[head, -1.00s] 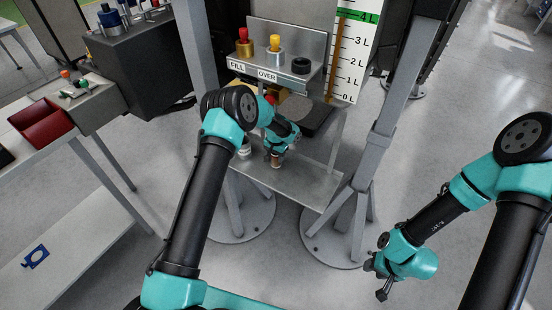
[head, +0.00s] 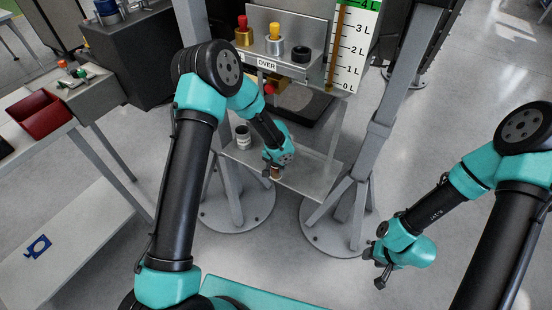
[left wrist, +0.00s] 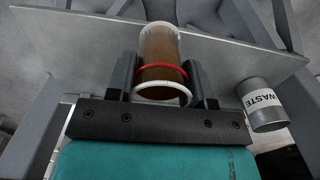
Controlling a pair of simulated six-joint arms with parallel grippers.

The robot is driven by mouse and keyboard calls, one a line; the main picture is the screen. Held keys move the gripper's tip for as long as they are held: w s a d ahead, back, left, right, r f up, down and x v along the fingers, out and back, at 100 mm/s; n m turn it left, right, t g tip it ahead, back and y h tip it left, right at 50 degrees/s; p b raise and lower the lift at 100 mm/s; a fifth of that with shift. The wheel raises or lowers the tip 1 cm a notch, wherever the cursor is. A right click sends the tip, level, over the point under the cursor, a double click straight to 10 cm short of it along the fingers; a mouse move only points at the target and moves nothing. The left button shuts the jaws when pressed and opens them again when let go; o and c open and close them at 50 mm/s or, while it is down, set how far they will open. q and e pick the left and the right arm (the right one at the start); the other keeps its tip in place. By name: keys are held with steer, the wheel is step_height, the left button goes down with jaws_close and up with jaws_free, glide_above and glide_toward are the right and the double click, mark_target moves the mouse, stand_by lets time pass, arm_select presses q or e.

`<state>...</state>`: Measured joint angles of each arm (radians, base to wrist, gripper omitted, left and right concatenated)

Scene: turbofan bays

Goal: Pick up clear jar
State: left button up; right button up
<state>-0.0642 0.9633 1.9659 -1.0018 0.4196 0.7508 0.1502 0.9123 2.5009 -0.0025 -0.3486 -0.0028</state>
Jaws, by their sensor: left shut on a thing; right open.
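The clear jar (left wrist: 161,55) holds brown contents and has a red band around it and a pale rim. In the left wrist view it sits between the two dark fingers of my left gripper (left wrist: 165,82), which is shut on it. In the head view the jar (head: 275,174) shows small below my left gripper (head: 275,168), over the front part of the lower metal shelf (head: 300,175). I cannot tell whether it touches the shelf. My right gripper (head: 380,268) is open and empty at the lower right, away from the shelf.
A can marked WASTE (left wrist: 264,104) stands beside the jar; it shows in the head view (head: 243,137) too. Above is a panel with a red-topped valve (head: 243,32), a yellow-topped valve (head: 274,40) and an OVER label (head: 266,63). Grey posts (head: 380,120) flank the shelf.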

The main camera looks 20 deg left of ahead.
arm_select(q)
steer(key=shift+s+d+r, duration=0.1)
steer(key=shift+s+d, duration=0.1)
steer(key=shift+s, duration=0.6)
